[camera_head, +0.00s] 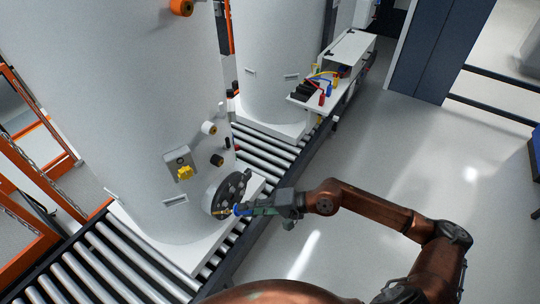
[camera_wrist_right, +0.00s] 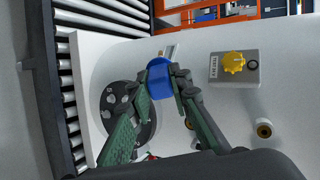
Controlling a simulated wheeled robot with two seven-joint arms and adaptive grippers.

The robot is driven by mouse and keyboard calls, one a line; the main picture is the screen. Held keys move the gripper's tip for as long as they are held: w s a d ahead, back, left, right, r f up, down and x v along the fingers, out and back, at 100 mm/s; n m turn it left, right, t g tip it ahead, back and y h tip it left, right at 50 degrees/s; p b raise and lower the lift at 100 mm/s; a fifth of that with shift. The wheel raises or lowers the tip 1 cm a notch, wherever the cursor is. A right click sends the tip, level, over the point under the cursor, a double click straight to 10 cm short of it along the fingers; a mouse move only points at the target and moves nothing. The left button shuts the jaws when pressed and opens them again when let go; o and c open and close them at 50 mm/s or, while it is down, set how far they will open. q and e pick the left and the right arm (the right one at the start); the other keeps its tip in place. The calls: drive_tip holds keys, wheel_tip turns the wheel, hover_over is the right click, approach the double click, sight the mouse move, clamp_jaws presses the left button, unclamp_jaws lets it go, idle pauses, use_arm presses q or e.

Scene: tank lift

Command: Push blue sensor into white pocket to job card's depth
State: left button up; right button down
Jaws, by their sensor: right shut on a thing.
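My right gripper (camera_head: 243,210) is shut on the blue sensor (camera_wrist_right: 158,80), which sits between its two fingertips in the right wrist view (camera_wrist_right: 161,76). The gripper and sensor are in front of the tank's lower side, beside the round black flange (camera_head: 227,193). A short white fitting with a brass-coloured bore, which looks like the white pocket (camera_head: 209,128), stands out from the tank wall higher up. It also shows in the right wrist view (camera_wrist_right: 264,130), apart from the sensor. My left gripper is out of view.
The white tank (camera_head: 130,110) stands on a roller conveyor (camera_head: 100,255). A black fitting (camera_head: 217,160) and a grey box with a yellow knob (camera_head: 185,172) project near the flange. A second tank and a white bench (camera_head: 345,50) stand behind. The floor at right is clear.

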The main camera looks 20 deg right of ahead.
drive_tip(key=w+d+r+m+t, duration=0.2)
drive_tip(key=w+d+r+t, duration=0.25)
drive_tip(key=r, duration=0.25)
drive_tip(key=w+d+r+m+t, duration=0.3)
drive_tip(key=w+d+r+t, duration=0.1)
drive_tip(key=d+r, duration=0.15)
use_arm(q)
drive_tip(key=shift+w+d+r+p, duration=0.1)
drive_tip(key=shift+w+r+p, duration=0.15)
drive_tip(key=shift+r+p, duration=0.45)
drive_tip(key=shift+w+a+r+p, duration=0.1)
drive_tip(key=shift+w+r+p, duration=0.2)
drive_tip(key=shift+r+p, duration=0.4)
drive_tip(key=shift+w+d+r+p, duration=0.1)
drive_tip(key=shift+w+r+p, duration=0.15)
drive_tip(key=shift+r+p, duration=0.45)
use_arm(e)
drive_tip(key=x, duration=0.6)
